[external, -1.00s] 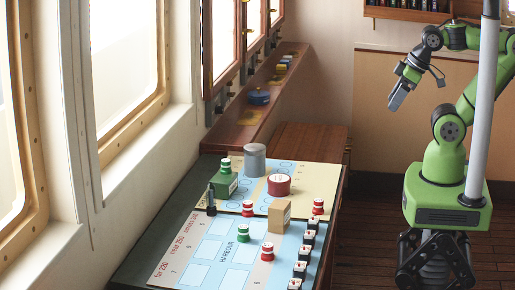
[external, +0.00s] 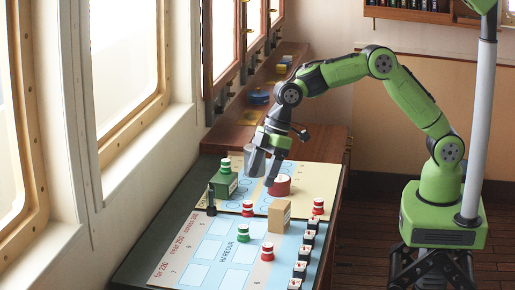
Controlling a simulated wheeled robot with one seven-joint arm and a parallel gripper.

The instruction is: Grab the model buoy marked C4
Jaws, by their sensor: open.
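Several small buoy models stand on the harbour chart (external: 205,252). Red-and-white ones are a middle buoy (external: 247,208), a right buoy (external: 318,207) and a front buoy (external: 267,252). A green-and-white buoy (external: 243,233) stands among them, and another green-and-white top (external: 224,165) shows at a green block. Their marks are too small to read, so I cannot tell which is C4. My gripper (external: 264,176) is open and points down over the chart's far part. It is beside a red drum (external: 281,187) and partly hides a grey cylinder; I cannot tell whether it touches either.
A green block (external: 223,186), a dark post (external: 211,202) and a tan box (external: 279,217) stand on the chart. Several black blocks with white tops (external: 304,253) line its right edge. Windows and a ledge (external: 238,132) bound the left side.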

